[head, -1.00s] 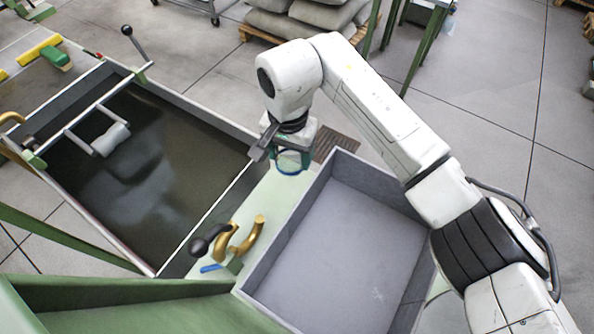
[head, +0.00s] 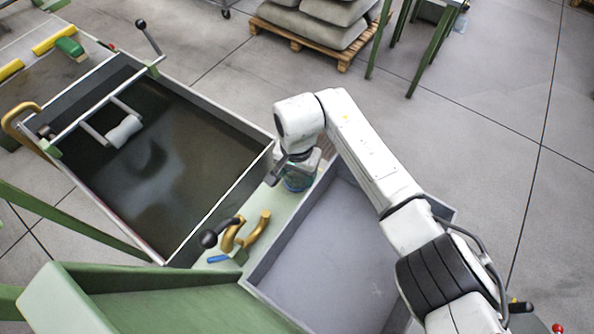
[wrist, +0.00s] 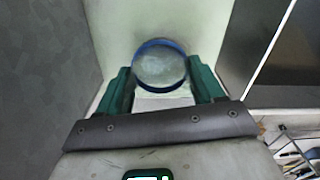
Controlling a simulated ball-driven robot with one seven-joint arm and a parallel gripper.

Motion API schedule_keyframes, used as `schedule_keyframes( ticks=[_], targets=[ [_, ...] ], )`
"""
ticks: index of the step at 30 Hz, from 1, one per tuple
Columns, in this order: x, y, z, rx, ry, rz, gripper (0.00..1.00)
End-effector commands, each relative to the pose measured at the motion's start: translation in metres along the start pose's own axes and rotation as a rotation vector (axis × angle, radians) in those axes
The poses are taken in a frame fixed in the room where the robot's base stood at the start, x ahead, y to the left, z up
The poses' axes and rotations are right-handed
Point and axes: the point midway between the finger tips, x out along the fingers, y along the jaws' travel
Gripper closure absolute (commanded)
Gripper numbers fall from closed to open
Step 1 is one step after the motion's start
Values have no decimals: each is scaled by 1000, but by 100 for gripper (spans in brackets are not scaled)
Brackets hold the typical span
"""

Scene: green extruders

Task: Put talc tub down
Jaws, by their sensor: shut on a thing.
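The talc tub (wrist: 160,66) shows in the wrist view as a round tub with a blue rim and a pale, cloudy top. My gripper (wrist: 161,84) has its green fingers on either side of the tub and is shut on it. In the head view the tub (head: 298,184) is a small bluish shape below my gripper (head: 300,174), partly hidden by it. It is over the pale green ledge (head: 272,200) between the dark tank and the grey tray. I cannot tell whether its base touches the ledge.
The dark tank (head: 160,170) lies to the left and the empty grey tray (head: 330,255) to the right. Brass handles (head: 245,232), a black knob (head: 209,239) and a blue item (head: 218,259) are on the near ledge. A sack pallet (head: 310,40) stands behind.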

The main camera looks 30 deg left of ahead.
Motion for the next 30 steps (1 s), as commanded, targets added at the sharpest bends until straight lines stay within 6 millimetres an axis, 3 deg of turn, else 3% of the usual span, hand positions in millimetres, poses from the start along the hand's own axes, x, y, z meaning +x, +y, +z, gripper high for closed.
schedule_keyframes(
  ticks=[3, 4, 12, 23, 30],
  targets=[
    [3, 0, 0, 0, 1, 0, 63],
    [3, 0, 0, 1, 1, 0, 32],
    [2, 0, 0, 1, 0, 0, 8],
    [-5, 0, -1, 0, 2, -1, 8],
    [-48, 0, -2, -1, 6, -1, 8]
  ],
)
